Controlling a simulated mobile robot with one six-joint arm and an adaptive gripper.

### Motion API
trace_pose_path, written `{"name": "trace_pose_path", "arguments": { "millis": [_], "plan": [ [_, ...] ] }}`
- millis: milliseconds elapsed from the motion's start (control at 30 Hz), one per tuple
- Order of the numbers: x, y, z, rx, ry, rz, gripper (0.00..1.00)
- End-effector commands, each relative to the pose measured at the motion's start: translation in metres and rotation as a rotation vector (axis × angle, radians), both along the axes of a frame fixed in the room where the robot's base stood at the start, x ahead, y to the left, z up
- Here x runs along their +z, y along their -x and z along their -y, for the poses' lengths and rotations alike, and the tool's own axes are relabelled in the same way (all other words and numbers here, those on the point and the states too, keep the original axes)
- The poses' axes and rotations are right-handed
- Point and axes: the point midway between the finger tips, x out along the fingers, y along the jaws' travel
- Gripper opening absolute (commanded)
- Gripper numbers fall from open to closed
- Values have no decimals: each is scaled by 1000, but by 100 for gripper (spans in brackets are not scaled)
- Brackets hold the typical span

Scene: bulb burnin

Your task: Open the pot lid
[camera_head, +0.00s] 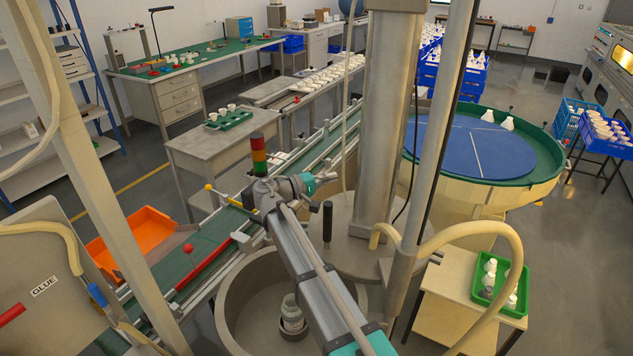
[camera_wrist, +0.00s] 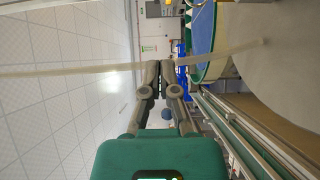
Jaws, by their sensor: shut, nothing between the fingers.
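A round grey tub (camera_head: 222,312), perhaps the pot, stands open at the front, with a pale stepped cylinder (camera_head: 292,312) inside. Behind it is a flat grey disc (camera_head: 345,262) with an upright black handle (camera_head: 327,222); it looks like a lid, but I cannot tell whether it covers anything. My gripper (camera_head: 326,177) is up over the disc, a little above and apart from the handle, pointing right. In the wrist view my gripper (camera_wrist: 165,65) is shut and empty, its fingertips together. The handle is not clear there.
A grey column (camera_head: 388,120) rises behind the disc, and a yellow hose (camera_head: 470,228) loops to its right. A conveyor (camera_head: 205,245) with a signal tower (camera_head: 258,155) runs along the left. A blue-topped turntable (camera_head: 475,150) stands beyond. A box marked GLUE (camera_head: 50,265) is at the far left.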

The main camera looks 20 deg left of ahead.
Motion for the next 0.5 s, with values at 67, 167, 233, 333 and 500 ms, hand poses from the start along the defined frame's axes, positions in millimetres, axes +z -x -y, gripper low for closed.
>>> {"name": "trace_pose_path", "arguments": {
  "millis": [67, 167, 233, 333, 500],
  "plan": [
    [0, -10, 9, -3, 0, 0, 0],
    [0, -15, 22, -2, 0, 0, 0],
    [0, -14, 32, -2, 0, 0, 0],
    [0, -15, 42, -1, 0, 0, 0],
    [0, -16, 52, 0, 0, 0, 0]
  ]
}}
